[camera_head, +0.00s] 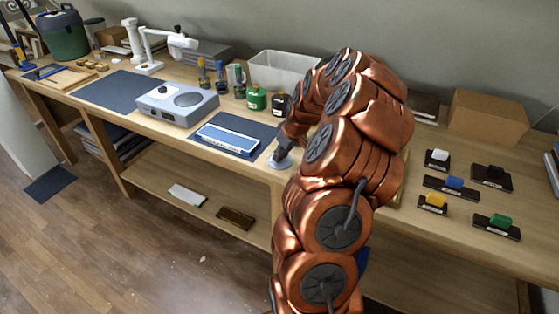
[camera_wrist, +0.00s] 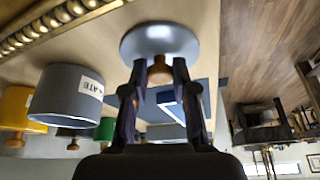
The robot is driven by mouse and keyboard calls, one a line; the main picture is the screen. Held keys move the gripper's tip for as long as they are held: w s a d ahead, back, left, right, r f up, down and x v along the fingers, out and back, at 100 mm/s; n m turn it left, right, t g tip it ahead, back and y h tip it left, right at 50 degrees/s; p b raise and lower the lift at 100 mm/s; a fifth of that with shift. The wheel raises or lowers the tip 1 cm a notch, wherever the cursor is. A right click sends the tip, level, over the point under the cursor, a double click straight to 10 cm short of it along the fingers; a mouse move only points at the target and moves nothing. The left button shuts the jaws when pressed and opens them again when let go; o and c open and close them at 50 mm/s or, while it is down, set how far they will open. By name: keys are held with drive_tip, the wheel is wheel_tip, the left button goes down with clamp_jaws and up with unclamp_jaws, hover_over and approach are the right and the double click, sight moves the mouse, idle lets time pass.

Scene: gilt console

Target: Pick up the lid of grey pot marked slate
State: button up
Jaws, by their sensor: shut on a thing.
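A round grey lid (camera_wrist: 160,40) with a wooden knob (camera_wrist: 162,72) is at the fingertips of my gripper (camera_wrist: 160,72) in the wrist view. The fingers are shut on the knob, one on each side. In the head view the lid (camera_head: 281,162) shows as a pale disc at the table's front edge, under my gripper (camera_head: 284,150); I cannot tell whether it touches the table. The grey pot (camera_wrist: 55,100), its label ending in "LATE", stands apart to the left in the wrist view, which appears upside down. In the head view my arm hides the pot.
A yellow pot (camera_wrist: 18,108) and a green pot (camera_wrist: 104,130) are near the grey pot. A blue-and-white box (camera_head: 228,138) on a dark mat and a grey device (camera_head: 176,103) stand left of my gripper. A white bin (camera_head: 284,68) is behind. Small coloured blocks (camera_head: 455,183) sit at right.

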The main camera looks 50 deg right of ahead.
clamp_jaws()
drive_tip(key=shift+r, duration=0.15)
